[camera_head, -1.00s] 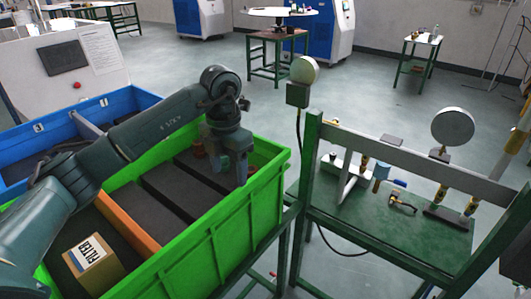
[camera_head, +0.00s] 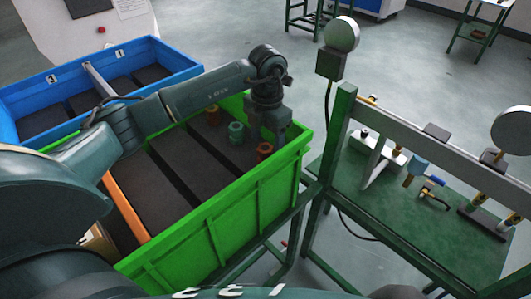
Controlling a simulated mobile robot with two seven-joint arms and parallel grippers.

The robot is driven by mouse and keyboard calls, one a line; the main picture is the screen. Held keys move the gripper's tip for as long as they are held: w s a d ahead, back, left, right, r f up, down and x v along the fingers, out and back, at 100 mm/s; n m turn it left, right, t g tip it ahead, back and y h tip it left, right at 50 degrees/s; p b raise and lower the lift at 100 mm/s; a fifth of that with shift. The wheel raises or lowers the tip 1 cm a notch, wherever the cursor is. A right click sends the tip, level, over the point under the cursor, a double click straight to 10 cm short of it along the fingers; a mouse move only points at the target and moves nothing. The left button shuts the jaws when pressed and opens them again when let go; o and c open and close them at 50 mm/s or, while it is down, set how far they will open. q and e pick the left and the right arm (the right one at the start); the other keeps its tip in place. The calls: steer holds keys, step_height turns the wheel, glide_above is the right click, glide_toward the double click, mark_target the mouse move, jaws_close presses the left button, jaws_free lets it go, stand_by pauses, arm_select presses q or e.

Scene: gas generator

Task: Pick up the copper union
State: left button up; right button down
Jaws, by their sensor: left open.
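Several small ring-like fittings stand in the far right compartment of the green bin (camera_head: 213,236). One copper-brown fitting (camera_head: 264,152) is nearest the bin's front right wall. A teal fitting (camera_head: 236,133) stands in the middle, and another brown fitting (camera_head: 212,115) is farther back. I cannot tell for certain which brown one is the copper union. My left gripper (camera_head: 277,136) is open and points down into the bin's right end, beside and behind the nearest brown fitting, holding nothing visible. Its fingertips are hard to make out. My right gripper is out of view.
An orange divider (camera_head: 126,208) splits the green bin, with a box (camera_head: 98,242) at its left, partly hidden by my arm. A blue bin (camera_head: 38,124) stands behind. A green-framed bench (camera_head: 400,222) with gauges and fittings stands close to the right.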

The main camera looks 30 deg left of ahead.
mark_target(267, 146)
arm_select(q)
steer(key=shift+w+f+p, duration=0.2)
steer(key=shift+f+p, duration=0.35)
steer(key=shift+f, duration=2.2)
steer(key=shift+c, duration=0.3)
steer(key=c, duration=1.1)
